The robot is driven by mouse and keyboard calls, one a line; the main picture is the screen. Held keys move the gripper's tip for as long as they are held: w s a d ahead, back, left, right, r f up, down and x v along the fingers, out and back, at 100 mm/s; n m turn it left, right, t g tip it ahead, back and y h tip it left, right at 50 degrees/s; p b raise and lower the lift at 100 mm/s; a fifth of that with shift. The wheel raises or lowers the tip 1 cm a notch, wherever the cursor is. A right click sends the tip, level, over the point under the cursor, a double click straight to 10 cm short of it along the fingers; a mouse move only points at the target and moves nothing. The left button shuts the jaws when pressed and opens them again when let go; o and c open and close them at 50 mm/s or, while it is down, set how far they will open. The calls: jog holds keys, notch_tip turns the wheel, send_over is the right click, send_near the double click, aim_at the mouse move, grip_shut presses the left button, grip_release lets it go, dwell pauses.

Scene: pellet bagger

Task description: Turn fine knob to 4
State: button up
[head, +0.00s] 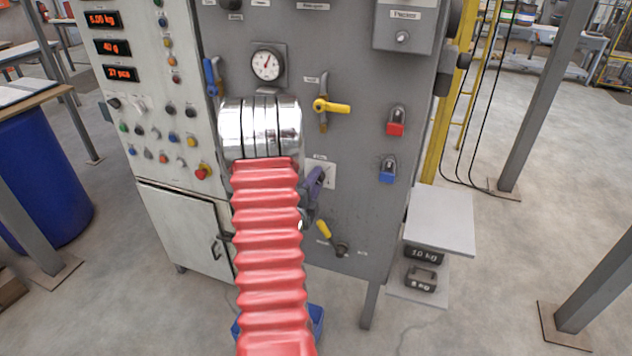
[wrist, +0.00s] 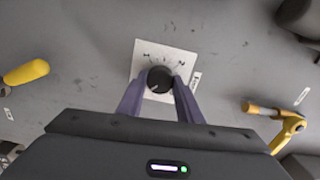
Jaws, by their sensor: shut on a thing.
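The fine knob (wrist: 159,79) is a round black knob on a white square plate (wrist: 146,51) with small dial marks around it. A pale pointer line shows on the knob, but I cannot read which number it points at. My gripper (wrist: 159,86) has its two purple fingers closed on the sides of the knob in the wrist view. In the head view my gripper (head: 314,183) reaches the plate (head: 328,173) on the grey panel, and my red arm sleeve and the fingers hide the knob there.
A yellow-handled lever (head: 332,106) sits above the plate and another yellow-handled valve (head: 325,231) sits below it. A red padlock (head: 396,127) and a blue padlock (head: 388,174) hang to the right. A gauge (head: 267,64) is above. A scale (head: 440,222) stands at lower right.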

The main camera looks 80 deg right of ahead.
jog(key=shift+s+a+f+m, duration=0.15)
jog(key=shift+f+m, duration=0.2)
jog(key=shift+m, duration=0.15)
jog(key=o, duration=0.7)
jog(key=shift+c, duration=0.2)
jog(key=o, duration=0.4)
jog(key=shift+r, duration=0.2)
jog(key=a, duration=0.4)
jog(key=w+a, duration=0.1)
jog(key=a, duration=0.8)
jog(key=shift+w+a, duration=0.25)
jog(key=shift+a, duration=0.05)
